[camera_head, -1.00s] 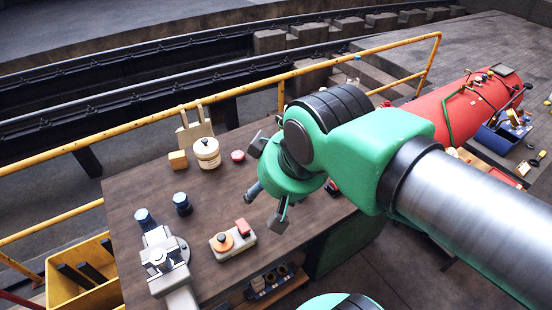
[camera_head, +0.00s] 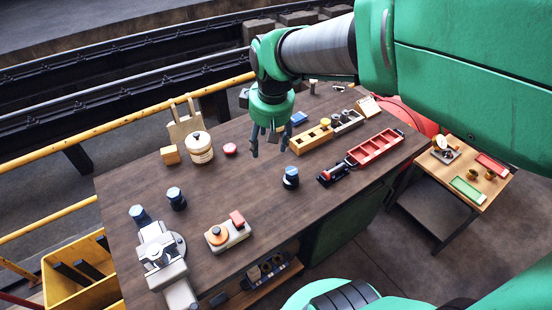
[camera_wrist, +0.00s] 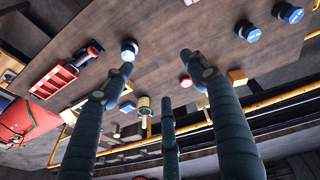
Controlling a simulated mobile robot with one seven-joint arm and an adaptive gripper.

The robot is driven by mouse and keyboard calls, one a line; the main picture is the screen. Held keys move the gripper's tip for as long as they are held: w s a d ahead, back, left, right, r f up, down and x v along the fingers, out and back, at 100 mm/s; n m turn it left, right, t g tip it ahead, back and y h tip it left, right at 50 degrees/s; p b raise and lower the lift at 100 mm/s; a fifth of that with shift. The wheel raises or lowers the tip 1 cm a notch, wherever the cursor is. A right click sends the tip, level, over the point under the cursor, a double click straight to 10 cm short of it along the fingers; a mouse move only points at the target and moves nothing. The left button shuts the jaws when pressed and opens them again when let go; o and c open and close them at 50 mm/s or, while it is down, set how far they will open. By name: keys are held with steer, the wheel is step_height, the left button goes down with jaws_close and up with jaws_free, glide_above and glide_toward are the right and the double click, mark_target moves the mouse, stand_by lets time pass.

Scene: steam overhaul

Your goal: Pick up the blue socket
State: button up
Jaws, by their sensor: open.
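Two dark cylinders with blue tops stand at the table's left, a nearer one (camera_head: 139,216) and a farther one (camera_head: 176,199). Both also show in the wrist view, at upper right (camera_wrist: 246,31) (camera_wrist: 288,13). A third dark cylinder (camera_head: 291,178) with a pale band and a blue-tinted top stands alone mid-table; it shows in the wrist view (camera_wrist: 129,48) beside a fingertip. I cannot tell which is the blue socket. My gripper (camera_head: 271,143) is open and empty, fingers pointing down, just behind the third cylinder in the head view, apparently above the table.
A red tray (camera_head: 375,147), a yellow holder (camera_head: 312,139) and a small blue block (camera_head: 298,118) lie right of my gripper. A red button (camera_head: 230,149), a cream tin (camera_head: 200,148) and a wooden block (camera_head: 170,154) stand left. A vise (camera_head: 163,258) and button box (camera_head: 228,233) are nearer.

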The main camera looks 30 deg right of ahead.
steer(key=w+d+f+n+g, duration=0.1)
steer(key=w+d+f+g, duration=0.1)
steer(key=w+d+f, duration=0.45)
steer(key=n+p, duration=0.1)
glide_above(292, 171)
step_height(292, 171, down, 10)
steer(key=shift+w+d+r+g+y, duration=0.1)
steer(key=shift+w+r+g+y, duration=0.1)
steer(key=shift+g+y, duration=0.15)
steer(key=shift+f+b, duration=0.35)
steer(key=shift+f, duration=3.95)
steer(key=shift+f, duration=0.1)
steer(key=shift+s+f+b, duration=0.15)
steer(key=shift+f+b, duration=0.35)
steer(key=shift+f, duration=2)
